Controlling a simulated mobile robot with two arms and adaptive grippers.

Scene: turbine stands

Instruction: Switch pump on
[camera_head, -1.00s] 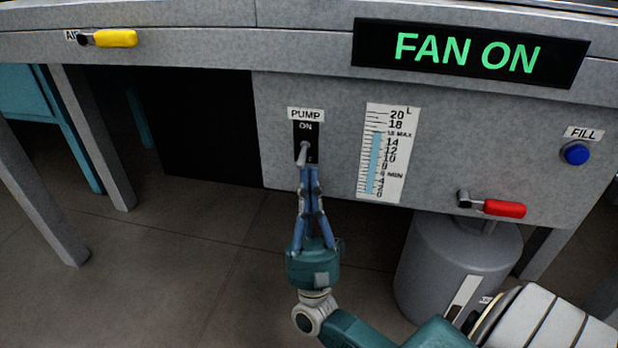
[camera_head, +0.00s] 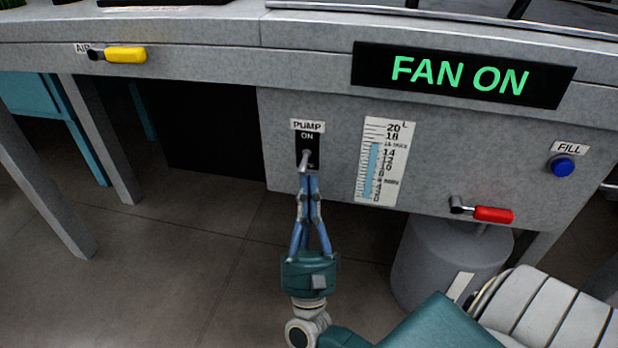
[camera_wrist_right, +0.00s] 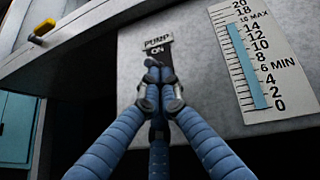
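The pump switch (camera_head: 306,157) is a small grey lever on a black plate marked ON, under a PUMP label (camera_head: 307,125) on the grey panel. The lever's tip points downward. My right gripper (camera_head: 309,177) is just below the lever, its blue fingers close together, with the tips at or very near the lever's lower end. In the right wrist view the closed fingertips (camera_wrist_right: 160,77) cover most of the black plate (camera_wrist_right: 166,72) and hide the lever. I cannot tell whether they touch it. No object shows between the fingers. My left gripper is not in view.
A level gauge (camera_head: 383,162) is right of the switch. Further right are a red-handled valve (camera_head: 492,214), a grey tank (camera_head: 445,265) and a blue FILL button (camera_head: 562,167). A yellow AIR handle (camera_head: 125,55) is at upper left. A display (camera_head: 460,76) reads FAN ON.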

